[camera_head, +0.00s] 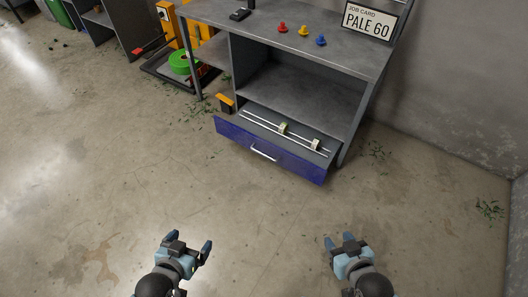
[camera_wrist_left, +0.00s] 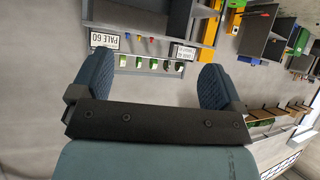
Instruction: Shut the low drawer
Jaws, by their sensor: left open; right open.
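The low drawer (camera_head: 235,136) has a blue front and a silver bar handle (camera_head: 263,153). It sits at the bottom of a grey workbench and stands pulled out, its inside showing from above. Rails with small pale pieces (camera_head: 283,128) lie inside it. My left gripper (camera_head: 190,242) is open and empty, in front of the drawer and to its left. Its two spread fingers also show in the left wrist view (camera_wrist_left: 155,82), with nothing between them. My right gripper (camera_head: 346,243) is open and empty, in front of the drawer and to its right. Neither gripper touches the drawer.
The grey workbench top (camera_head: 275,42) carries red, yellow and blue knobs (camera_head: 303,30) and a "PALE 60" card (camera_head: 370,20). A tray with a green ring (camera_head: 183,63) lies left of the bench. Bare concrete floor (camera_head: 240,215) lies between me and the drawer.

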